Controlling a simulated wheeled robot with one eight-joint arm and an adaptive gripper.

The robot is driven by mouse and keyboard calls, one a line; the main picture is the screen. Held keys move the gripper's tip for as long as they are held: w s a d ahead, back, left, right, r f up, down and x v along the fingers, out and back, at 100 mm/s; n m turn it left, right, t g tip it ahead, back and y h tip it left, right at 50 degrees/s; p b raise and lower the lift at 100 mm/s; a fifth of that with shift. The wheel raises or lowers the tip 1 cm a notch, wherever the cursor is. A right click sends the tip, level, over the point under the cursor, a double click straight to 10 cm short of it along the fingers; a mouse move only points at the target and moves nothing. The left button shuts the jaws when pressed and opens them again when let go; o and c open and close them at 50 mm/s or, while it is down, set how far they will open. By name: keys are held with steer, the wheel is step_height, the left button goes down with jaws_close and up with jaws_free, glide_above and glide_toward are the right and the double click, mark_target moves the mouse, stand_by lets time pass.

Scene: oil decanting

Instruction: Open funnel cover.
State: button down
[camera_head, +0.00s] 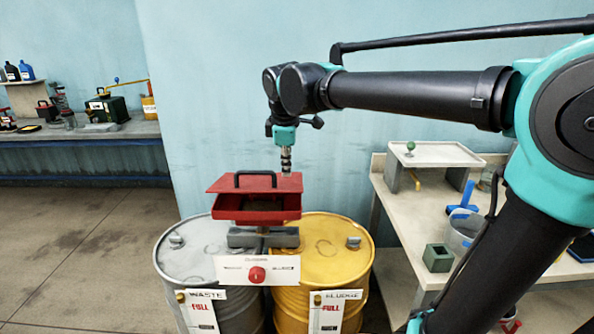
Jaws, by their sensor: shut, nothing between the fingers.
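The red funnel (257,215) stands above and between two drums, on a grey block. Its flat red cover (222,184) has a black handle (255,174) on top. The cover appears above the funnel's rim, with a darker red band showing beneath its front edge; I cannot tell how far it is raised. My gripper (286,166) points down at the cover's back right, right of the handle. It is shut and empty. Its tips are small and partly hidden by the cover, so contact is unclear.
A grey waste drum (185,255) and a yellow sludge drum (335,250) stand below. A white panel with a red knob (257,274) is in front. A cluttered bench (410,215) is at right, another (90,135) at far left. Floor at left is clear.

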steer(key=d+m, duration=0.1)
steer(key=m, duration=0.2)
steer(key=d+f+m, duration=0.1)
steer(key=shift+w+d+m+g, duration=0.3)
steer(key=shift+w+m, duration=0.1)
steer(key=a+r+n, duration=0.1)
steer(key=a+n, duration=0.1)
steer(key=n, duration=0.1)
steer(key=s+a+r+n, duration=0.1)
steer(key=a+n, duration=0.1)
steer(key=n, duration=0.2)
steer(key=a+r+n, duration=0.1)
steer(key=a+n, duration=0.1)
steer(key=n, duration=0.1)
steer(key=shift+s+r+t, duration=0.15)
steer(key=shift+s+t, duration=0.15)
steer(key=shift+t, duration=0.1)
steer(key=s+a+r+n+t, duration=0.1)
steer(key=a+r+n, duration=0.15)
steer(key=n, duration=0.35)
steer(key=s+a+r+n, duration=0.1)
steer(key=s+a+n, duration=0.1)
steer(key=a+n, duration=0.3)
steer(key=n, duration=0.3)
glide_above(251, 187)
steer(key=s, duration=0.2)
steer(key=f, duration=0.8)
steer(key=shift+s+d+f, duration=0.15)
steer(key=shift+d+f, duration=0.05)
steer(key=shift+f, duration=0.05)
